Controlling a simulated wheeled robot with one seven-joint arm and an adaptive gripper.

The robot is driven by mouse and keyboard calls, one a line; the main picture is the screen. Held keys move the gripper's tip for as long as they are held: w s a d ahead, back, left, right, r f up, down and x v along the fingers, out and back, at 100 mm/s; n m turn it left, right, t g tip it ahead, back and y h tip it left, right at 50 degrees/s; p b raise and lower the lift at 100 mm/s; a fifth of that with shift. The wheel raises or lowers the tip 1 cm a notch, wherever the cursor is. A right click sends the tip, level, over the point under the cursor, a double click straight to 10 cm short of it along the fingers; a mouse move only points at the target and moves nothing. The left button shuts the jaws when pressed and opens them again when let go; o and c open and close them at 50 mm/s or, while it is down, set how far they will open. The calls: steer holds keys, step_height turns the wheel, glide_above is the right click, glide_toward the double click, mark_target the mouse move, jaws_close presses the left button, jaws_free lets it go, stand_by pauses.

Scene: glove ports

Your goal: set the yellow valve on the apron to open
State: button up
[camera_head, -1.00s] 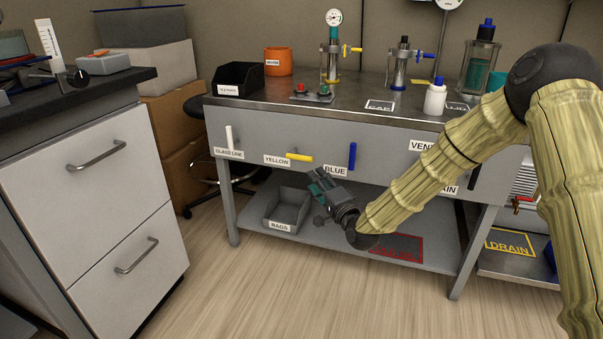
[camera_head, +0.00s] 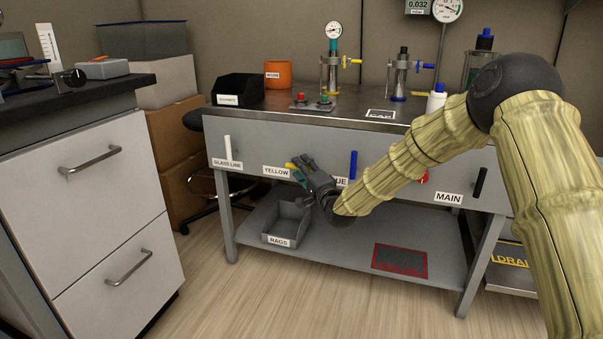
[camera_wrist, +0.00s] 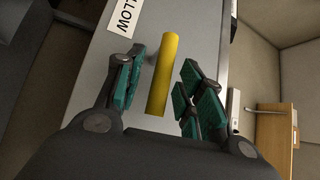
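The yellow valve handle (camera_head: 289,165) is on the bench's front apron (camera_head: 262,145), right of the label YELLOW (camera_head: 275,171). In the head view my gripper (camera_head: 300,172) hides most of it. In the wrist view the yellow bar (camera_wrist: 165,75) lies between my two teal-padded fingers, with a visible gap on each side. My gripper (camera_wrist: 158,95) is open around the handle's near end, and I see no contact. The handle's current angle is mostly hidden in the head view; a second earlier it lay roughly level.
A white handle (camera_head: 228,148) stands left and a blue handle (camera_head: 353,164) right on the same apron, both upright. A black handle (camera_head: 480,182) is by the MAIN label. A rags bin (camera_head: 287,222) sits on the lower shelf. A drawer cabinet (camera_head: 90,190) stands at left.

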steer(key=shift+w+a+r, duration=0.1)
steer(key=shift+w+a, duration=0.1)
steer(key=shift+w, duration=0.1)
jaws_close()
